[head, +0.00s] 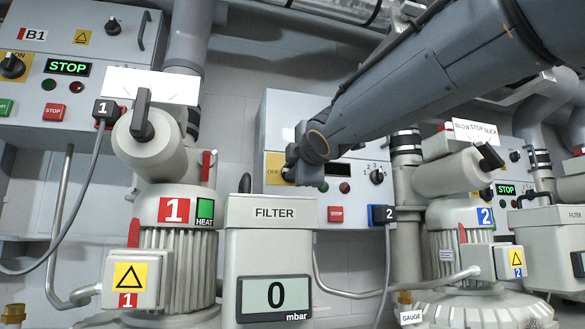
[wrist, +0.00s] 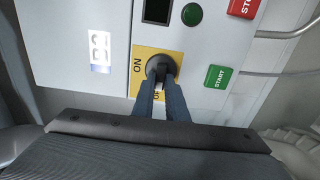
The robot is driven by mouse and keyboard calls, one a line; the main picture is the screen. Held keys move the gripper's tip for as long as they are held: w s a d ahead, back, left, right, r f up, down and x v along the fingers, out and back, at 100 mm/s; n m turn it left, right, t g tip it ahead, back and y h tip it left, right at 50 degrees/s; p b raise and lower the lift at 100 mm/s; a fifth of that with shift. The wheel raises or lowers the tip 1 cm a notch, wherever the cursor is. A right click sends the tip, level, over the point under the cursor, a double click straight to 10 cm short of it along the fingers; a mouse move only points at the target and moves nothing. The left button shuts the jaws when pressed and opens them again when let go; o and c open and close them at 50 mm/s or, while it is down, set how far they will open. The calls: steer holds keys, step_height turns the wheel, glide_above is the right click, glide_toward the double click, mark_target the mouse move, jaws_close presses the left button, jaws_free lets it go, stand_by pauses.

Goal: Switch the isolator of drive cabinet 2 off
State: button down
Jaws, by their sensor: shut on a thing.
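Drive cabinet 2 (head: 285,115) is the grey panel in the middle of the head view, partly covered by my arm. Its isolator sits on a yellow plate (head: 273,166) with OFF readable at the left; the knob is hidden behind my gripper (head: 291,168) there. In the wrist view the isolator's round black knob (wrist: 161,67) shows on the yellow plate (wrist: 140,84). ON reads left of the knob, and the OFF lettering is partly covered by the fingers. My gripper (wrist: 162,86) is shut on the knob. The handle's exact angle is hard to tell.
A green START button (wrist: 218,76), a red STOP button (wrist: 242,8) and a dark green lamp (wrist: 191,14) are close by. Cabinet B1 (head: 120,60) is at left. The FILTER housing (head: 272,240) and blower 1 (head: 175,215) stand below and left.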

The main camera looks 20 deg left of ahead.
stand_by(0.3)
steer(key=c, duration=1.8)
jaws_free()
steer(key=shift+o, duration=0.2)
steer(key=b+v, duration=0.1)
steer(key=v, duration=0.7)
steer(key=shift+a, duration=0.1)
